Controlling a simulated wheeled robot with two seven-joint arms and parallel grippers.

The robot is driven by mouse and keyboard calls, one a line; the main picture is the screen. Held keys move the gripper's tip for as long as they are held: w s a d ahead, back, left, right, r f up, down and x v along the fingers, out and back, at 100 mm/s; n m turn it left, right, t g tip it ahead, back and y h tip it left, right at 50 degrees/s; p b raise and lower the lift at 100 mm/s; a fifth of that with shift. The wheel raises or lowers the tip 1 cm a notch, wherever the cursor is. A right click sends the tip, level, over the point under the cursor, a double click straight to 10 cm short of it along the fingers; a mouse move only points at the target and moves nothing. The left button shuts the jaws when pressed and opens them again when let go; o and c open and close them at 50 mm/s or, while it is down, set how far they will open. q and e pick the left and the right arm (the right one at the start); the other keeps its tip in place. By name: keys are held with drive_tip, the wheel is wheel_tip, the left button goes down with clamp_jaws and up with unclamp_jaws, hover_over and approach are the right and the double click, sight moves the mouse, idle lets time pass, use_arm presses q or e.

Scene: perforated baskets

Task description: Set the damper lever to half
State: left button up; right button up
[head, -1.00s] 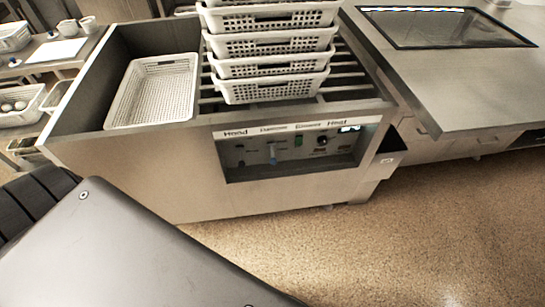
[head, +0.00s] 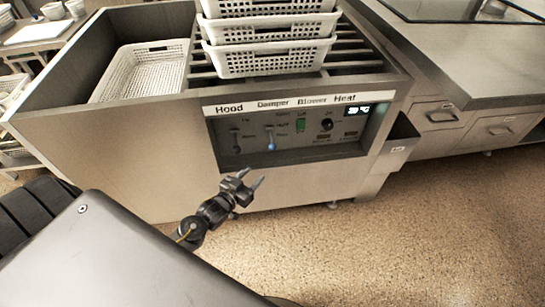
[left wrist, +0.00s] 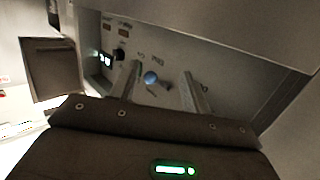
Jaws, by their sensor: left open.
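The damper lever (head: 271,146) has a blue knob and sits under the "Damper" heading on the recessed control panel (head: 285,138). Its knob points down, at the low end of its small labels, which are too small to read surely. My left gripper (head: 256,178) is open and empty, below and in front of the panel, apart from the lever. In the left wrist view the blue knob (left wrist: 150,78) shows beyond and between the two spread fingers (left wrist: 165,85). My right gripper is not in view.
Beside the damper lever are the hood lever (head: 236,140), a green blower switch (head: 301,125), a heat dial (head: 327,124) and a lit display (head: 357,110). Stacked white baskets (head: 268,57) stand on the rails above.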

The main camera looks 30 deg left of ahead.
use_arm(q)
drive_tip(key=t, duration=0.1)
approach(271, 149)
drive_tip(key=shift+h, duration=0.4)
drive_tip(key=w, duration=0.3)
drive_tip(key=w+b, duration=0.1)
drive_tip(key=w, duration=0.6)
drive_tip(key=shift+w+d+f+b, duration=0.15)
drive_tip(key=shift+d+f+b, duration=0.15)
drive_tip(key=shift+d+f, duration=0.1)
drive_tip(key=shift+w, duration=0.55)
drive_tip(key=shift+c, duration=0.7)
drive_tip(key=c, duration=0.5)
drive_tip(key=shift+r, duration=0.1)
clamp_jaws()
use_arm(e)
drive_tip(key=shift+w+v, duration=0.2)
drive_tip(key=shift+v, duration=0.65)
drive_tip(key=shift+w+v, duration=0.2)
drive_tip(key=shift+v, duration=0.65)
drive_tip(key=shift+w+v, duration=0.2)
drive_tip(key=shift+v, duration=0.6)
